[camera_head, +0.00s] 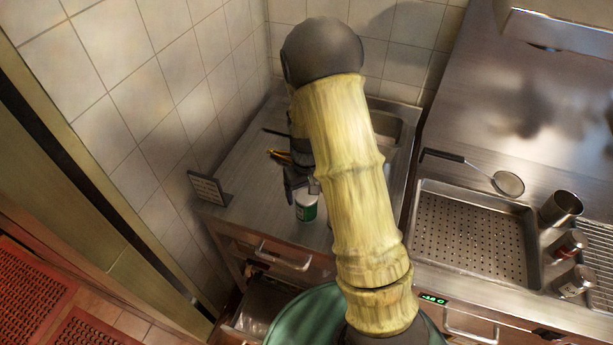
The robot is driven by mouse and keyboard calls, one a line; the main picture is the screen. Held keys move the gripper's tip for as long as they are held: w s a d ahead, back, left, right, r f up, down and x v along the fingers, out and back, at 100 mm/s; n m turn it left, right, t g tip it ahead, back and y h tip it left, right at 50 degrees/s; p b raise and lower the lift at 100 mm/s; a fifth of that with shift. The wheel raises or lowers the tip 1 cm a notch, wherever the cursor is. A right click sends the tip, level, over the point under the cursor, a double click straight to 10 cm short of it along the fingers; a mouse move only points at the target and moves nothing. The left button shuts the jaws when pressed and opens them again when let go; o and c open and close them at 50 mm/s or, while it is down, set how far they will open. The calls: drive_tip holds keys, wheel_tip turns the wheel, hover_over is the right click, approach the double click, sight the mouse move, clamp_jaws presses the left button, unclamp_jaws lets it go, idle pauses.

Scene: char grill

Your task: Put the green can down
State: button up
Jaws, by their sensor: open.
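The green can (306,208) has a pale top and a green lower side. It stands upright on the steel counter (240,165) near its front edge, left of my arm. My gripper (302,187) is just above and behind the can, with its dark fingers pointing down toward it. The jaws are open. Whether a finger still touches the can's top cannot be told from this angle. My arm covers the counter to the right of the can.
A small dark sign (208,187) stands at the counter's left edge. A sink (388,125) is partly behind my arm. Right are a perforated tray (470,235), a strainer (507,183) and a metal cup (561,207). Counter left of the can is clear.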

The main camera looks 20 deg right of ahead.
wheel_tip(320, 180, up, 8)
drive_tip(key=shift+f+b, duration=0.25)
drive_tip(key=shift+b, duration=0.55)
drive_tip(key=s+r+m+t, duration=0.1)
drive_tip(key=s+r, duration=0.2)
drive_tip(key=s, duration=0.4)
drive_tip(key=s+r+t, duration=0.1)
drive_tip(key=s+r, duration=0.2)
drive_tip(key=s, duration=0.4)
drive_tip(key=shift+a+m+t, duration=0.25)
drive_tip(key=shift+m+t, duration=0.05)
drive_tip(key=shift+m, duration=0.1)
